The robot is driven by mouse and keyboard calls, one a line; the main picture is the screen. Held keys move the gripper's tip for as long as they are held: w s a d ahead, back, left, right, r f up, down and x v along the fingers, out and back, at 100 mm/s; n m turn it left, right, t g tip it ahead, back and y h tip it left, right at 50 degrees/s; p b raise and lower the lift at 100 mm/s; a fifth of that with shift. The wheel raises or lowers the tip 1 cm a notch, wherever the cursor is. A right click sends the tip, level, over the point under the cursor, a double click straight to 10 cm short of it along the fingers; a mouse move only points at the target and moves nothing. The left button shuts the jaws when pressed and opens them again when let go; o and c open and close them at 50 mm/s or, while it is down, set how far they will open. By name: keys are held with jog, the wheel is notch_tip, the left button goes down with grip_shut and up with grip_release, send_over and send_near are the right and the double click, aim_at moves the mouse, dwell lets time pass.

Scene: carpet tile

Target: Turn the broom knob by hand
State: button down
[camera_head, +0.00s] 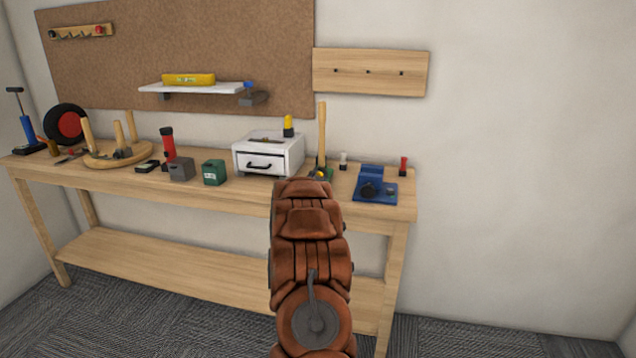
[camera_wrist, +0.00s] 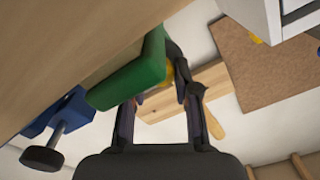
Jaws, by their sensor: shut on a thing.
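The broom stands on the workbench in the head view, with an upright wooden handle (camera_head: 322,130) and a green block (camera_head: 328,172) at its foot. In the wrist view the green block (camera_wrist: 130,78) is large and close, and part of the handle (camera_wrist: 212,122) shows behind my finger. A yellow knob (camera_wrist: 167,74) shows beside the block, between my fingers. My gripper (camera_wrist: 158,84) is shut on this knob. The block hides part of one finger and of the knob. In the head view my arm hides most of the gripper.
A white drawer box (camera_head: 268,155) stands left of the broom. A blue vise (camera_head: 374,186) stands to the right, with small red and white items nearby. The workbench (camera_head: 225,195) holds several other things to the left. A pegged board (camera_head: 370,72) hangs above.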

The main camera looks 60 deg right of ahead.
jog(key=shift+s+d, duration=0.1)
jog(key=c, duration=0.9)
grip_release()
jog(key=shift+v, duration=6)
jog(key=shift+o, duration=0.2)
